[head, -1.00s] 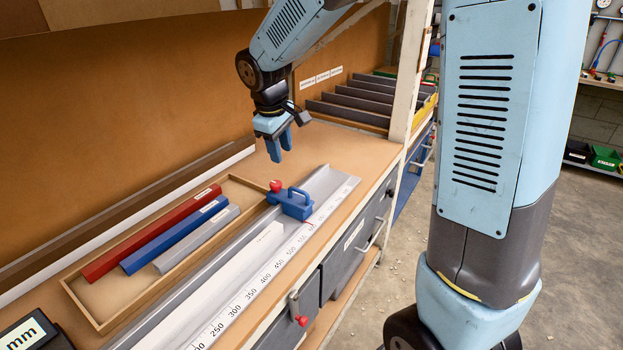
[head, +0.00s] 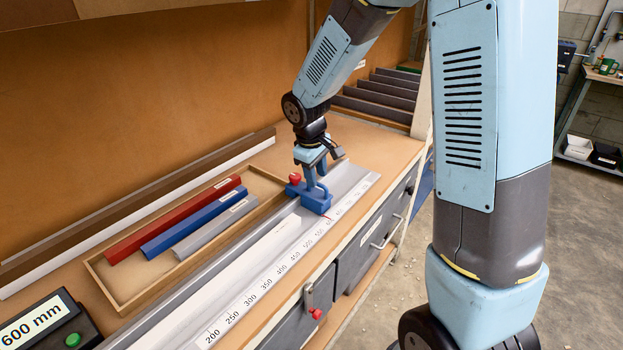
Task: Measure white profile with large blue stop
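The large blue stop (head: 312,197) with its red knob (head: 294,179) sits on the grey measuring channel (head: 356,180), towards the far end of the printed scale (head: 265,283). A red pointer mark beside it lies past the 500 label; the exact reading is too small to tell. A white profile (head: 235,262) lies lengthwise in the channel, on the near side of the stop; whether its end touches the stop is unclear. My gripper (head: 317,184) is down at the stop's handle, fingers pointing downward. Its grip on the handle is too small to judge.
A wooden tray (head: 118,291) holds a red, a blue and a grey bar. A display (head: 40,325) reads 600 mm, with a green button (head: 72,340). Long white (head: 130,222) and brown strips lie along the back board. Dark dividers (head: 385,93) stand at the far end.

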